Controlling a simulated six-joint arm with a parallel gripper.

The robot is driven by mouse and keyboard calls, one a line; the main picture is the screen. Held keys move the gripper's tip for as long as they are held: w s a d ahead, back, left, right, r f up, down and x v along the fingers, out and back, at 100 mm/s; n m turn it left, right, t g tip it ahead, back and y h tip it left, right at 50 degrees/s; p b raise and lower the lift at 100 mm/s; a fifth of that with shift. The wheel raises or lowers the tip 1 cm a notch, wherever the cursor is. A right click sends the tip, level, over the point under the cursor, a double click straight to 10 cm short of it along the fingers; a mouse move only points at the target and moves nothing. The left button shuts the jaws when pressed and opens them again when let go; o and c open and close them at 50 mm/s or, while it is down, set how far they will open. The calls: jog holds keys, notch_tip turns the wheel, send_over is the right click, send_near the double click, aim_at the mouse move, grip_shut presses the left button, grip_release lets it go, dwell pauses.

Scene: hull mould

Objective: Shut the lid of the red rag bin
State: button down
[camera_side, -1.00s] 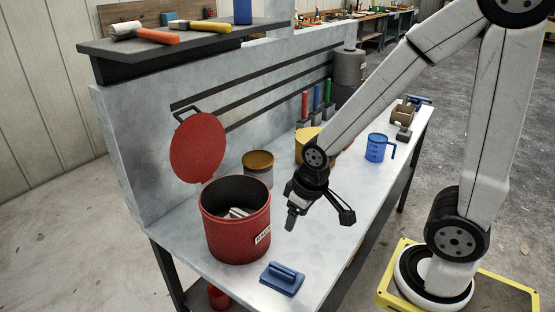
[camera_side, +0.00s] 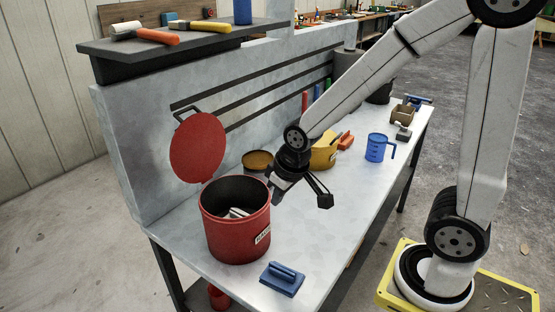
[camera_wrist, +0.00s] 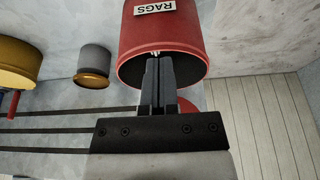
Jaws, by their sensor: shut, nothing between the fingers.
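The red rag bin (camera_side: 236,232) stands on the bench with its mouth open and pale rags (camera_side: 237,213) inside. Its round red lid (camera_side: 197,147) stands up behind the bin near the back wall, with a dark handle at the top. My gripper (camera_side: 275,196) is shut and empty, just right of the bin's rim. In the wrist view the bin (camera_wrist: 165,38) fills the top centre with its RAGS label upside down. My shut fingers (camera_wrist: 159,64) overlap the bin's rim there; I cannot tell if they touch. A red sliver of the lid (camera_wrist: 187,105) shows beside them.
A grey tin with a brown top (camera_side: 258,162) stands behind the gripper, with a yellow container (camera_side: 324,152) to its right. A blue float (camera_side: 283,279) lies in front of the bin. A blue jug (camera_side: 376,147) stands farther right. The bench's middle front is clear.

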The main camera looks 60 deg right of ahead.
jog(key=w+r+t, duration=0.5)
jog(key=w+r, duration=1.6)
jog(key=w, duration=0.1)
jog(key=shift+w+d+r, duration=0.15)
jog(key=shift+w+d, duration=0.1)
jog(key=shift+d, duration=0.05)
jog(key=shift+w, duration=0.1)
jog(key=x, duration=0.9)
jog(key=shift+w+f, duration=0.25)
jog(key=shift+w, duration=0.1)
jog(key=shift+s, duration=0.2)
